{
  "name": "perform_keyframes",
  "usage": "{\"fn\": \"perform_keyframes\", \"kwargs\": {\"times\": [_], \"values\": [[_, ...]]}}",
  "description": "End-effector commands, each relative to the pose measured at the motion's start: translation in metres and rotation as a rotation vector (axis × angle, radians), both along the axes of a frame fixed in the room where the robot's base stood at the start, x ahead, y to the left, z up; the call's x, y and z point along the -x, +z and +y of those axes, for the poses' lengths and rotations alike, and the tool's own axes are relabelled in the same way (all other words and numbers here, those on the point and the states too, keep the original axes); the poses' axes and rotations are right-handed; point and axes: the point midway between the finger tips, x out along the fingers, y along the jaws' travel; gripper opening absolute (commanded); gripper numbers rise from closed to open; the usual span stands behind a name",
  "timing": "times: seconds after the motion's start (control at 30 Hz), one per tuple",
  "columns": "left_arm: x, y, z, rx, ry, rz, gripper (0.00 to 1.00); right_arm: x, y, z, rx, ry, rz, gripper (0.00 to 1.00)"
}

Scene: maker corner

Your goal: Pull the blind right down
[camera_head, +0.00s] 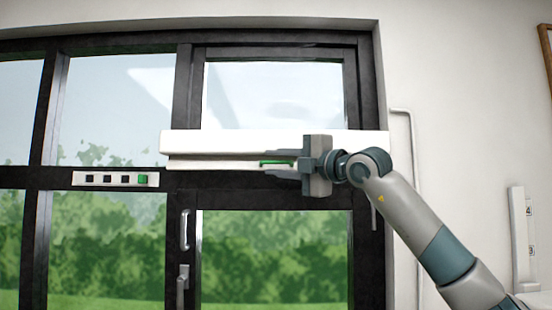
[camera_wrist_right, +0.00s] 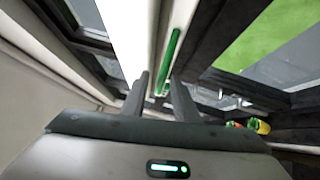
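The blind is rolled up in a long white cassette (camera_head: 240,142) across the dark door frame. Its pale bottom rail (camera_head: 210,163) sits just under the cassette, with a green handle (camera_head: 274,162) on it. My right gripper (camera_head: 268,163) reaches in from the right, with one finger above the handle and one below. In the right wrist view the fingers (camera_wrist_right: 160,88) are apart, and the green handle (camera_wrist_right: 174,48) shows between and beyond their tips. I see no finger closed on it. My left gripper is not in view.
Door handles (camera_head: 184,230) stand below the cassette. A white pipe (camera_head: 415,150) runs down the wall at right. The glass below the rail is clear.

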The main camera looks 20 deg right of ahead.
Motion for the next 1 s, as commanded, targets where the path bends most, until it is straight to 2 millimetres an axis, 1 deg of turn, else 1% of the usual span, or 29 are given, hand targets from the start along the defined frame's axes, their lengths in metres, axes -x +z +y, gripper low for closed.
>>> {"fn": "perform_keyframes", "kwargs": {"times": [0.33, 0.37, 0.4, 0.47, 0.77, 1.0], "values": [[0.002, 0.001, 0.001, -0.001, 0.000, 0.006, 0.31, -0.003, 0.000, 0.001, 0.000, -0.001, 0.000, 0.27], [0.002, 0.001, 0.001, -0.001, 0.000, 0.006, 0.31, -0.003, 0.000, 0.001, 0.000, -0.001, 0.001, 0.25], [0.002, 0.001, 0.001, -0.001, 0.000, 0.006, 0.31, -0.003, 0.000, 0.001, 0.000, -0.001, 0.001, 0.15], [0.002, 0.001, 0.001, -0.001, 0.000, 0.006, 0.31, -0.003, 0.000, 0.001, 0.000, -0.001, 0.001, 0.01], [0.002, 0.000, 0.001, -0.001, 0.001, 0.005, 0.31, -0.003, -0.001, 0.001, -0.001, 0.000, 0.000, 0.00], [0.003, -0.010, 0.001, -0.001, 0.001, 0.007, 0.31, -0.003, -0.010, 0.002, -0.002, 0.000, 0.000, 0.00]]}}
